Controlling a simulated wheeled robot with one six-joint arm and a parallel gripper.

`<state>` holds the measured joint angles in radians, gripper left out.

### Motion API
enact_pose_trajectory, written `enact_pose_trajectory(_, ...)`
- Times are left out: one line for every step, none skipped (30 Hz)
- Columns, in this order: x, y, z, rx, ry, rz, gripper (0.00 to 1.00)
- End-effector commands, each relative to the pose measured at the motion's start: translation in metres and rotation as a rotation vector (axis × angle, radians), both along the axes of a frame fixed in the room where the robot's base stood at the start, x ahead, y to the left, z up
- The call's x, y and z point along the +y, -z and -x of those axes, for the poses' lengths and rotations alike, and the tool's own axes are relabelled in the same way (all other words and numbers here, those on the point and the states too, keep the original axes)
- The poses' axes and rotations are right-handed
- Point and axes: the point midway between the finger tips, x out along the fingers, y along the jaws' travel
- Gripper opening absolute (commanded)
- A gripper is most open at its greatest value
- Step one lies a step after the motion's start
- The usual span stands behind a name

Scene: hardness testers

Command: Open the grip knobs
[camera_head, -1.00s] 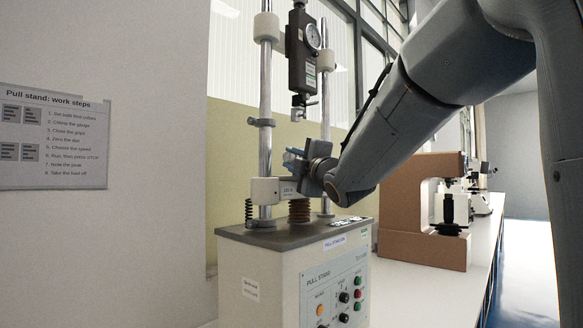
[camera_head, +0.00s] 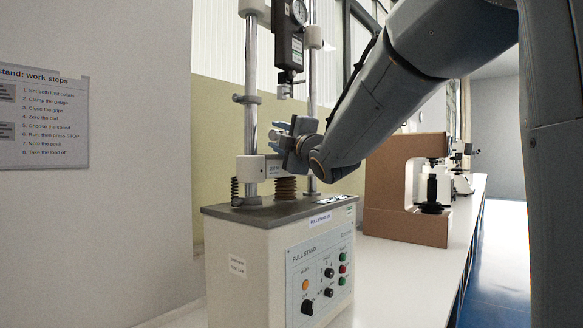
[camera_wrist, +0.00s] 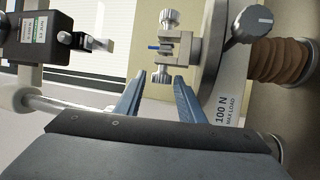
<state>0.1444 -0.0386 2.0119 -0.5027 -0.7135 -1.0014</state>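The pull stand (camera_head: 245,262) carries a crosshead (camera_head: 250,168) marked 100 N between two posts. In the wrist view, the lower grip (camera_wrist: 168,46) on the crosshead has two ribbed metal grip knobs, a far one (camera_wrist: 169,18) and a near one (camera_wrist: 162,75), with a small blue strip by its jaws. My gripper (camera_wrist: 160,84) is open, its blue fingers pointing at the near knob, which shows between the fingertips; I cannot tell whether they touch. The upper grip (camera_wrist: 92,42) hangs below the gauge (camera_wrist: 38,29). In the head view, my gripper (camera_head: 280,136) hides the lower grip.
A larger grey knob (camera_wrist: 250,27) sits on the crosshead beside brown bellows (camera_wrist: 280,62). The dial gauge (camera_head: 290,35) hangs above my gripper. The control panel (camera_head: 320,275) faces front.

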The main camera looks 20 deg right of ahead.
Motion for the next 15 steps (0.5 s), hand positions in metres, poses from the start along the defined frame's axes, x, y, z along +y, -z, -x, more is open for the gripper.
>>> enact_pose_trajectory(-0.0004,0.0067,-0.001,0.012,0.001,0.0,0.43)
enact_pose_trajectory(-0.0005,0.0068,-0.001,0.012,0.001,0.0,0.43)
enact_pose_trajectory(-0.0005,0.0068,-0.001,0.013,0.001,0.0,0.43)
enact_pose_trajectory(-0.0006,0.0067,-0.001,0.015,0.001,0.002,0.43)
enact_pose_trajectory(-0.0006,0.0065,-0.001,0.017,0.002,0.002,0.43)
enact_pose_trajectory(-0.0007,0.0061,-0.0009,0.021,0.002,0.003,0.43)
enact_pose_trajectory(-0.0007,0.0058,-0.0009,0.024,0.002,0.006,0.43)
enact_pose_trajectory(-0.0008,0.0053,-0.0008,0.027,0.002,0.008,0.43)
enact_pose_trajectory(-0.0008,0.0046,-0.0008,0.034,0.003,0.011,0.43)
enact_pose_trajectory(-0.0009,0.0041,-0.0006,0.038,0.003,0.015,0.43)
enact_pose_trajectory(-0.001,0.0035,-0.0005,0.044,0.003,0.018,0.43)
enact_pose_trajectory(-0.001,0.0028,-0.0003,0.052,0.003,0.024,0.43)
enact_pose_trajectory(-0.0011,0.0023,-0.0002,0.058,0.003,0.028,0.43)
enact_pose_trajectory(-0.0011,0.0019,-0.0001,0.064,0.003,0.032,0.43)
enact_pose_trajectory(-0.0013,0.0015,-0.0001,0.072,0.003,0.038,0.43)
